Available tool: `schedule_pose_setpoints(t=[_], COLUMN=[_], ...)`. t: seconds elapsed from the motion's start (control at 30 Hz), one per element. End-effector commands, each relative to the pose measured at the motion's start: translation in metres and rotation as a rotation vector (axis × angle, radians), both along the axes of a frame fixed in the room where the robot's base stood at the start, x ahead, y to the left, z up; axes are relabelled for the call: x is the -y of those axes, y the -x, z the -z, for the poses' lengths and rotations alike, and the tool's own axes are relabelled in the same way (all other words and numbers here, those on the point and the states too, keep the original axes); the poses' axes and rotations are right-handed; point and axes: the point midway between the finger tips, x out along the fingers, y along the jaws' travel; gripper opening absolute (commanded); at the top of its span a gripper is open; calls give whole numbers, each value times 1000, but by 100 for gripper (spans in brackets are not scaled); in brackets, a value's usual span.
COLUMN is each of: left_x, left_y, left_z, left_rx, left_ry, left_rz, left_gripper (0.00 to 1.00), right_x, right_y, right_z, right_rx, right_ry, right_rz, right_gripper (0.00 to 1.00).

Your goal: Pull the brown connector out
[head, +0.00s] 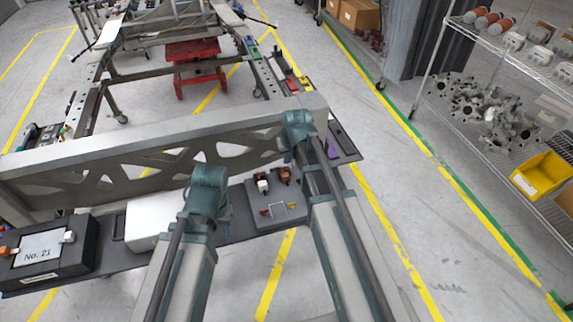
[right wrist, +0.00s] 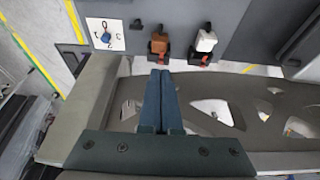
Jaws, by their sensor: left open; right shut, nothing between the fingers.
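The brown connector (right wrist: 158,42) sits in a black socket with an orange-red tab, on a grey panel at the top of the right wrist view. In the head view the brown connector (head: 285,175) is on the grey panel just below my right arm's joint. A white connector (right wrist: 206,40) sits in a similar socket to its right; in the head view the white connector (head: 263,184) is to its left. My right gripper (right wrist: 160,73) is shut and empty, its tips pointing at the brown connector with a gap between. My left gripper is not visible; only my left arm shows.
A grey beam with cutouts (head: 150,152) crosses in front of the panel. A card with a blue knob (right wrist: 104,35) is left of the sockets. A black box marked No. 21 (head: 45,250) and a white box (head: 145,220) lie left. A shelf (head: 500,60) stands right.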

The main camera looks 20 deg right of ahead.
Motion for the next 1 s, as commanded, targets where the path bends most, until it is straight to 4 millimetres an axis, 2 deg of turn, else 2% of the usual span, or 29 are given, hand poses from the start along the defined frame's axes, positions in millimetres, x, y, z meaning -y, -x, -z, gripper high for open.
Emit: schedule_pose_setpoints(t=[0.27,0.7,0.83,1.0], left_x=[0,0,0,0], left_y=[0,0,0,0], left_z=[25,84,92,93], left_rx=[0,0,0,0], left_ry=[0,0,0,0], left_rz=[0,0,0,0], left_gripper=[50,50,50,50], right_x=[0,-1,-1,-1], right_y=[-8,-28,-31,-32], right_z=[25,84,92,93], right_rx=[0,0,0,0], right_ry=[0,0,0,0], right_rz=[0,0,0,0], right_gripper=[0,0,0,0])
